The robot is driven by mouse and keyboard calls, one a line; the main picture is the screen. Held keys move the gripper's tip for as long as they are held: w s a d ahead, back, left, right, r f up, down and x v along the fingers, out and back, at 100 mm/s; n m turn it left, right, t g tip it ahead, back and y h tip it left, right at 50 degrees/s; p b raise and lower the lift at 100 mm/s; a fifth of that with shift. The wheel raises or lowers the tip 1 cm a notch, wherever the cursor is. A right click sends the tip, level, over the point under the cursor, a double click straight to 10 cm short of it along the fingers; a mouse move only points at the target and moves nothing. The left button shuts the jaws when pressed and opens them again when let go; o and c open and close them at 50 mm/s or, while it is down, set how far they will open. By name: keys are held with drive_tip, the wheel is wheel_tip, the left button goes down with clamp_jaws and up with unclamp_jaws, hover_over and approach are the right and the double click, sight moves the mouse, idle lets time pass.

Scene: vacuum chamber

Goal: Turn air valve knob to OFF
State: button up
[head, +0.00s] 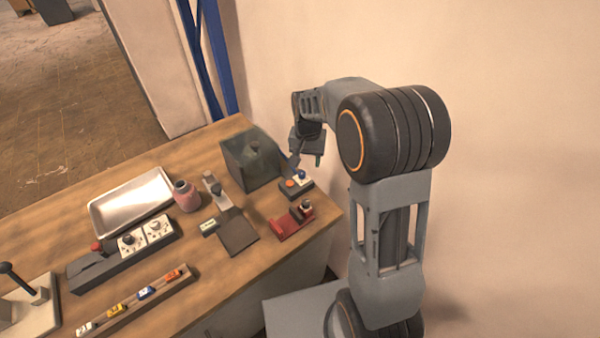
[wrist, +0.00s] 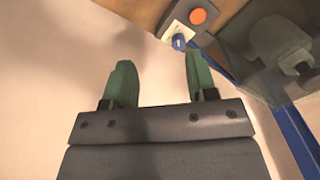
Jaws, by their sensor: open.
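A small dark control box (head: 298,190) stands near the right end of the wooden table. It carries a blue knob (head: 301,175) and an orange button (head: 289,183). I take the blue knob to be the air valve knob; its label and setting are too small to read. In the wrist view the blue knob (wrist: 179,41) sits on a pale plate beside the orange button (wrist: 198,16), beyond my fingertips. My gripper (head: 318,160) is above and beyond the box in the head view. Its green fingers are apart and empty in the wrist view (wrist: 160,75), not touching the knob.
A transparent dark chamber (head: 236,163) stands just left of the box, with something inside; it shows at right in the wrist view (wrist: 252,72). A red fixture (head: 290,222), a pink jar (head: 187,196), a metal tray (head: 105,207) and a panel with knobs (head: 95,272) are nearby.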

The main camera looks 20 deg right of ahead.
sight(302, 173)
drive_tip(key=w+m, duration=0.5)
drive_tip(key=w, duration=0.1)
wheel_tip(302, 173, down, 13)
drive_tip(key=p, duration=0.2)
drive_tip(key=shift+s+d+p, duration=0.1)
drive_tip(key=shift+s+p, duration=0.05)
drive_tip(key=shift+p, duration=0.15)
